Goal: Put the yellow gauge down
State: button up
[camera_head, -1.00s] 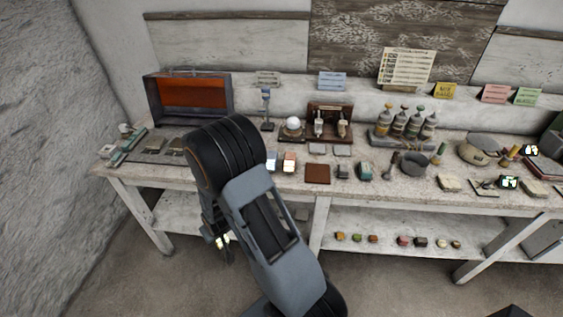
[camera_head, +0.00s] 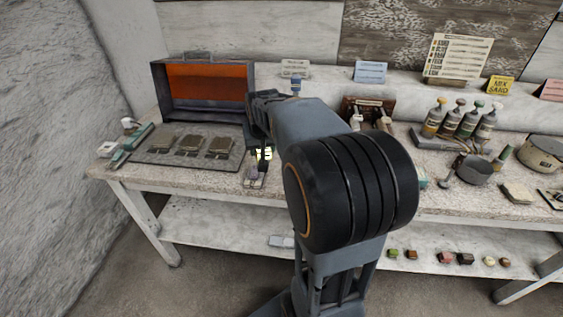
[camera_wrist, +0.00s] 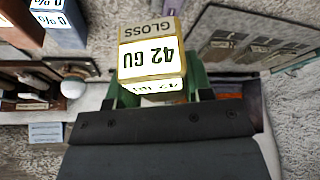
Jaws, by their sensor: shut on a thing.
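The yellow gauge (camera_wrist: 150,58) is held between the green fingers of my gripper (camera_wrist: 158,88) in the wrist view. Its white display reads "42 GU" and its top band reads "GLOSS". In the head view my gripper (camera_head: 257,166) points down over the bench, just right of the dark tray. The gauge's lit display (camera_head: 265,153) shows there, partly hidden by my gripper. I cannot tell whether the gauge touches the bench top.
The dark tray (camera_head: 150,158) with several grey plates lies left of my gripper. An orange-lined box (camera_head: 208,87) stands behind it. In the wrist view a blue-sided block (camera_wrist: 60,18) and a white ball (camera_wrist: 73,88) are at left. My arm hides the bench middle.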

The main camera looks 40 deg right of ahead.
jog(key=d+f, duration=0.2)
jog(key=w+d+f, duration=0.1)
jog(key=d+f, duration=0.1)
jog(key=d, duration=0.1)
jog(key=d+f, duration=0.3)
jog(key=shift+w+d+f, duration=0.1)
jog(key=shift+w+d, duration=0.1)
jog(key=shift+w, duration=0.2)
jog(key=shift+d+f, duration=0.2)
jog(key=shift+f, duration=1.6)
jog(key=shift+f+b, duration=0.15)
jog(key=shift+b, duration=0.15)
jog(key=o, duration=0.6)
jog(key=shift+c, duration=0.2)
